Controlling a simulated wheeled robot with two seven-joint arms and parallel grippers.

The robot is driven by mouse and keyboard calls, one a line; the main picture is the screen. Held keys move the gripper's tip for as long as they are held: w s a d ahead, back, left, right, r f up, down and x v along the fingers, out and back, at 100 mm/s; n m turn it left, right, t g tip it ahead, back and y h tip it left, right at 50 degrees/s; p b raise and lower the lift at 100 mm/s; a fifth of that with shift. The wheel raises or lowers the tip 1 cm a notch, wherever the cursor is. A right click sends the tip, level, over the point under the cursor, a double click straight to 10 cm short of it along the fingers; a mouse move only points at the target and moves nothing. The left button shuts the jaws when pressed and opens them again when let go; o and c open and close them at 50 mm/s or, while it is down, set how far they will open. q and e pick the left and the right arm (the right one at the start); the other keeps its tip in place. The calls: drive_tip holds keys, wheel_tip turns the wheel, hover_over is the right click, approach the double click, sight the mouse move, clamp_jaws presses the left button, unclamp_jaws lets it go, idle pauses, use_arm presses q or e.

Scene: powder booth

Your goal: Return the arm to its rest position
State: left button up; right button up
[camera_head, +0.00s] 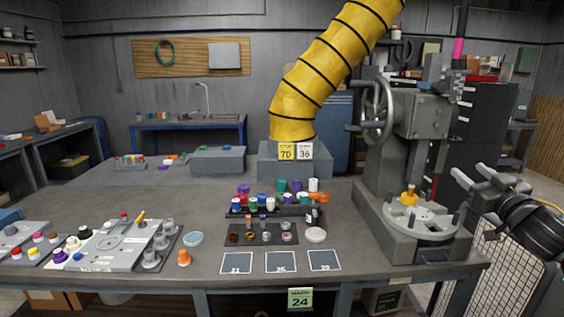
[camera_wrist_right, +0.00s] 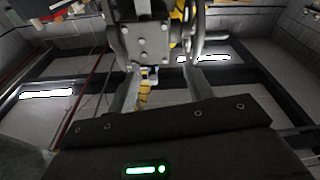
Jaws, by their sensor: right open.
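My right gripper (camera_head: 465,170) is at the right side of the head view, beside the grey press (camera_head: 415,115) and off the right end of the workbench (camera_head: 120,190). Its two fingers point left toward the press and stand apart with nothing between them. In the right wrist view the open fingers (camera_wrist_right: 162,90) frame the press, which shows upper middle beyond them. A yellow part (camera_head: 409,196) stands on the round plate of the press. My left gripper is not in the head view.
A yellow hose (camera_head: 330,70) hangs over the bench's back. Small coloured jars and caps stand mid-bench, behind three dark numbered squares (camera_head: 281,262). A grey tray (camera_head: 115,245) with round parts lies at the left. A wire mesh panel (camera_head: 490,270) is below my right arm.

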drive_tip(key=s+a+f+g+h, duration=0.1)
drive_tip(key=s+a+f+g, duration=0.25)
drive_tip(key=f, duration=0.75)
drive_tip(key=s+a+f+g, duration=0.25)
drive_tip(key=a+f, duration=0.25)
drive_tip(key=f, duration=0.6)
drive_tip(key=s+a+f+g+h, duration=0.15)
drive_tip(key=s+a+f, duration=0.25)
drive_tip(key=f, duration=0.7)
drive_tip(key=s+a+f+g+y, duration=0.1)
drive_tip(key=s+a+f+g, duration=0.3)
drive_tip(key=s, duration=0.5)
drive_tip(key=s+a+f+g+y, duration=0.1)
drive_tip(key=s+a+f+g, duration=0.1)
drive_tip(key=s+a+f, duration=0.5)
drive_tip(key=s+a+f+g+y, duration=0.1)
drive_tip(key=s+f+g, duration=0.3)
drive_tip(key=s, duration=0.7)
wheel_tip(320, 180, down, 27)
drive_tip(key=s, duration=0.2)
drive_tip(key=s+d+f+g, duration=0.1)
drive_tip(key=s+d+f, duration=0.1)
drive_tip(key=s+f, duration=1.2)
drive_tip(key=shift+s+d+g, duration=0.35)
drive_tip(key=shift+s, duration=0.45)
drive_tip(key=shift+h, duration=0.25)
drive_tip(key=shift+c, duration=0.2)
